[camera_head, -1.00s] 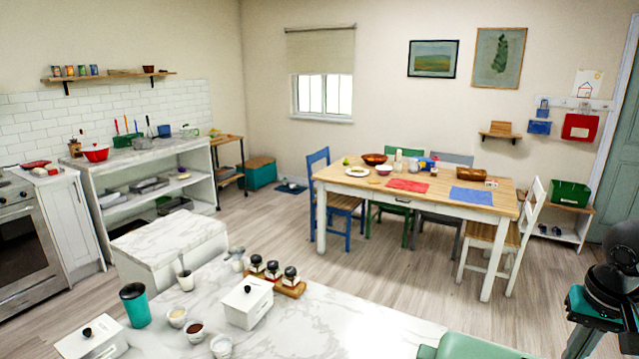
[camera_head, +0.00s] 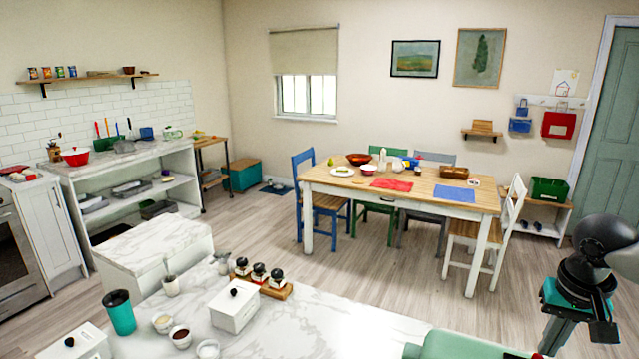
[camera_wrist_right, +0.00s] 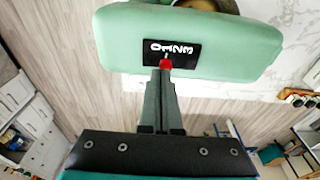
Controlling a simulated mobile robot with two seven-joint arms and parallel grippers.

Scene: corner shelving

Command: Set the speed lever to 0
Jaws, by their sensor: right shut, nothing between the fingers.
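The green mixer (camera_head: 465,346) stands at the bottom edge of the head view, partly cut off. In the right wrist view its green body (camera_wrist_right: 225,48) carries a black panel (camera_wrist_right: 190,58) with white digits 0, 1, 2 and 3. A red lever knob (camera_wrist_right: 165,64) sits at the panel's lower edge, roughly in line with the 1. My right gripper (camera_wrist_right: 166,76) is shut and empty, its tips right at the knob; I cannot tell whether they touch it. In the head view the right gripper (camera_head: 548,343) is beside the mixer's right end. My left gripper is out of view.
The marble counter (camera_head: 340,325) holds a white lidded box (camera_head: 234,308), a teal cup (camera_head: 119,312), small bowls and a wooden rack of jars (camera_head: 270,288). The dining table (camera_head: 420,190) and chairs stand beyond. Open floor lies right of the counter.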

